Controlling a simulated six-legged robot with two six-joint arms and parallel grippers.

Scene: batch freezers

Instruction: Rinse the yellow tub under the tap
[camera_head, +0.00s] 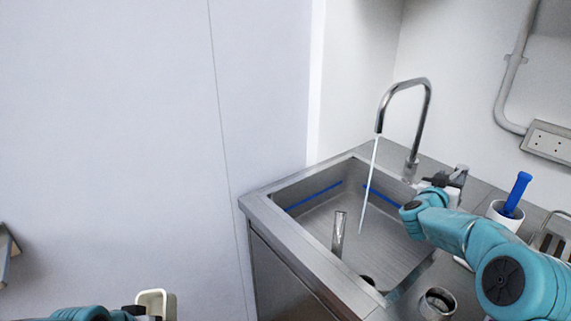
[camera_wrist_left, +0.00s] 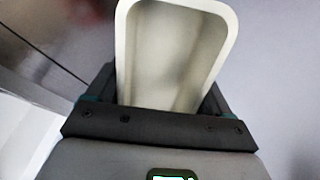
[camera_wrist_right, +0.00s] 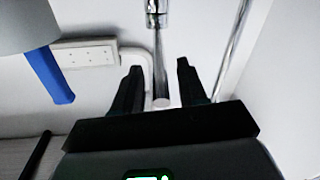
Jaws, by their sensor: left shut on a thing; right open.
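A pale cream tub (camera_head: 155,297), the only tub in view, is at the bottom left of the head view, clear of the sink. It also shows in the left wrist view (camera_wrist_left: 178,55), its open mouth facing the camera. My left gripper (camera_head: 140,311) is shut on its wall. The chrome tap (camera_head: 428,100) arches over the sink, and a thin stream of water (camera_head: 370,180) falls from its spout into the basin. My right gripper (camera_head: 456,176) is open beside the tap's base. In the right wrist view a metal rod (camera_wrist_right: 161,75) shows between its fingers (camera_wrist_right: 158,85); contact cannot be told.
The steel sink (camera_head: 270,215) holds an upright metal tube (camera_head: 338,235). Right of it stand a white cup (camera_head: 495,213) with a blue-handled tool (camera_head: 518,190) and a metal cup (camera_head: 437,303). A socket strip (camera_head: 548,142) is on the wall. The space left of the sink is free.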

